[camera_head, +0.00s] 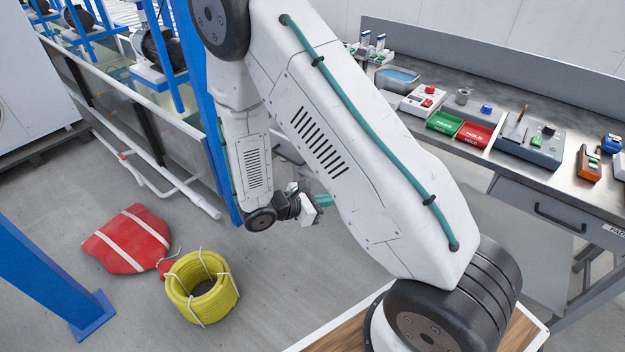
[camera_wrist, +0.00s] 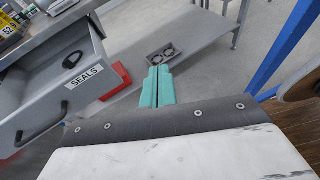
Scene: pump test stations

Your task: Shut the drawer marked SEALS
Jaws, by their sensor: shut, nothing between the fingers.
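The drawer marked SEALS (camera_wrist: 55,105) shows in the left of the wrist view. It is pulled open under the bench, with a grey front, a dark handle (camera_wrist: 40,128) and a black ring (camera_wrist: 72,60) lying inside. My gripper (camera_wrist: 157,88) is shut and empty, its teal fingers together to the right of the drawer front and apart from it in the picture. In the head view my gripper (camera_head: 324,201) is partly covered by my arm. I cannot make out the SEALS drawer in the head view, where my arm covers part of the bench.
The steel bench (camera_head: 490,102) carries green (camera_head: 444,122) and red trays (camera_head: 475,134) and instruments. Another drawer (camera_head: 548,212) under it looks closed. A yellow hose coil (camera_head: 201,285) and red bag (camera_head: 128,240) lie on the floor. A blue post (camera_wrist: 285,50) stands right.

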